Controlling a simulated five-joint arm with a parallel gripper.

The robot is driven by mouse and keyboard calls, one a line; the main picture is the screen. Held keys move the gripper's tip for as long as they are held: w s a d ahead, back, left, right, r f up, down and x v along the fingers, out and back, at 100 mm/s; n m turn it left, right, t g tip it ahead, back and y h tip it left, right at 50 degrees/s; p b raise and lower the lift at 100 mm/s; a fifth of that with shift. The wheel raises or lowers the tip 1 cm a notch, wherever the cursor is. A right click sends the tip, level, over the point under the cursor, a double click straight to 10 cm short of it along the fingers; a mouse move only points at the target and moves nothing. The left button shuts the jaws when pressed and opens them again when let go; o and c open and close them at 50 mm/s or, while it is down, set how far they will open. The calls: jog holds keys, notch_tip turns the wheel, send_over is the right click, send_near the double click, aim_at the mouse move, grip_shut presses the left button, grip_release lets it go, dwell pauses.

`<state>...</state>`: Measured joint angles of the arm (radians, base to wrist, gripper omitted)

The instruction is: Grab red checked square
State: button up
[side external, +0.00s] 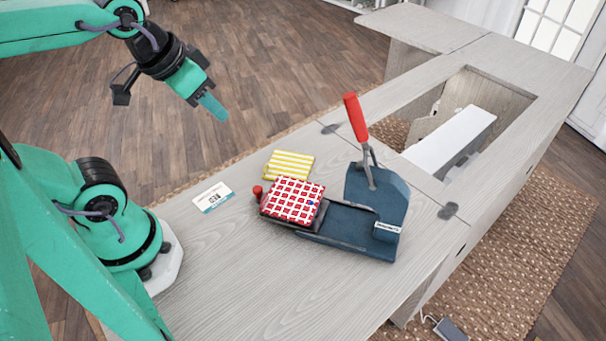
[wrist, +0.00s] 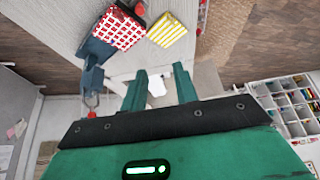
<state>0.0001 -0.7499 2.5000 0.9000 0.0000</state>
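The red checked square (side external: 292,200) is a red and white patterned flat piece. It lies on the left end of a dark blue press-like tool (side external: 345,228) on the cabinet top. It also shows at the top of the wrist view (wrist: 118,28). My gripper (side external: 212,105) is raised in the air to the upper left of the square, well apart from it. In the wrist view its two green fingers (wrist: 160,82) stand apart with nothing between them, so it is open and empty.
A yellow striped square (side external: 290,165) lies just behind the red one. A white card (side external: 213,197) lies to the left. The tool's red handle (side external: 355,117) stands tall on the right. The cabinet top (side external: 250,290) is clear in front.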

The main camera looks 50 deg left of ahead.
jog(key=shift+o, duration=0.2)
dwell(0.3)
jog(key=n+g, duration=0.6)
send_over(265, 196)
notch_tip(265, 196, down, 11)
jog(key=shift+s, duration=0.15)
jog(key=shift+f, duration=1.3)
jog(key=shift+f, duration=0.15)
jog(key=shift+w+f, duration=0.2)
jog(key=shift+f, duration=2.25)
grip_shut()
